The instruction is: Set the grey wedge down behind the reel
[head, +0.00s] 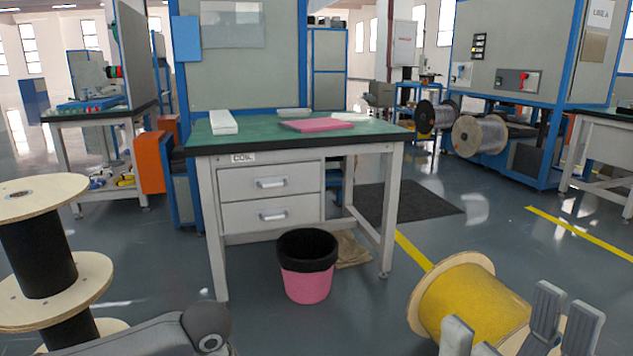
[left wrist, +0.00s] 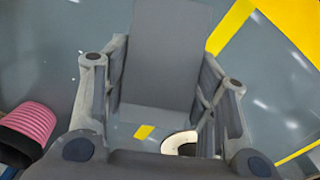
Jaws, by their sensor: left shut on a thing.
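The grey wedge (left wrist: 170,50) fills the middle of the left wrist view. My left gripper (left wrist: 163,85) is shut on it, one finger on each side; neither this gripper nor the wedge shows in the head view. The reel (head: 470,302), with yellow cable and pale wooden flanges, lies on its side on the floor at the bottom right of the head view. My right gripper (head: 518,325) is open and empty in front of the reel and hides part of it. A pale rounded edge (left wrist: 180,143) shows below the wedge; I cannot tell what it is.
A pink bin (head: 306,283) stands before the green-topped workbench (head: 262,143); it also shows in the left wrist view (left wrist: 30,122). Wooden spools with black cable (head: 40,255) stand at the left.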

